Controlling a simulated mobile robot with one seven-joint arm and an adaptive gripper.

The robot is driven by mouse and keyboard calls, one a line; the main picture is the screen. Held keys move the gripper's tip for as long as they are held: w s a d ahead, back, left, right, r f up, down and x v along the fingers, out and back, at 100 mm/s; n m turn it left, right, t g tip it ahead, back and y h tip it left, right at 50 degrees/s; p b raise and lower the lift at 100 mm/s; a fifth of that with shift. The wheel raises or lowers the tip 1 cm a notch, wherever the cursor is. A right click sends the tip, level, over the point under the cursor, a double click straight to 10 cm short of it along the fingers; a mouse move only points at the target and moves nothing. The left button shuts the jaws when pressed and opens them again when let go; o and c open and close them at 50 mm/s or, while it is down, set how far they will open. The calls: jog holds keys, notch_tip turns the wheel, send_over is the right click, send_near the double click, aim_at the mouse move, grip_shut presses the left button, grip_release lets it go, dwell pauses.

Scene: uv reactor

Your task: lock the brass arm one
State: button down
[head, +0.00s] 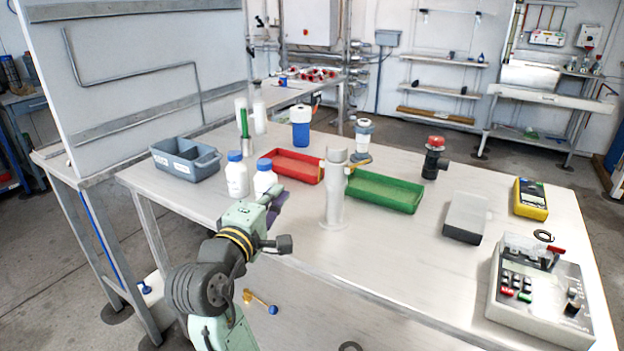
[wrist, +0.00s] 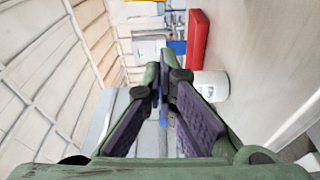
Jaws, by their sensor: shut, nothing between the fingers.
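A small brass arm with a blue ball end (head: 260,302) shows in the head view, below the front edge of the table and right of my arm. What it is fixed to cannot be made out. Another small brass-coloured part (head: 358,158) shows beside the top of the pale upright post (head: 334,190) on the table. I cannot tell which one is arm one, or whether either is locked. My gripper (head: 280,203) is at the table's front edge, well away from the blue-ended arm. Its purple fingers are shut and empty in the wrist view (wrist: 165,90).
White bottles with blue caps (head: 236,175) stand just beyond my gripper. A grey-blue bin (head: 186,160), red tray (head: 291,166) and green tray (head: 384,192) lie on the table. A control box (head: 540,295) sits at right. The table's front middle is clear.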

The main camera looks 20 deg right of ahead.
aim_at(321, 172)
jog(key=w+d+n+t+y+p, duration=0.1)
jog(key=w+d+p, duration=0.2)
jog(key=d, duration=0.4)
jog(key=shift+w+d+r, duration=0.2)
jog(key=shift+w, duration=0.15)
dwell(0.4)
jog(key=shift+s+d+f+p, duration=0.2)
jog(key=shift+s+d+p, duration=0.15)
jog(key=shift+s, duration=0.1)
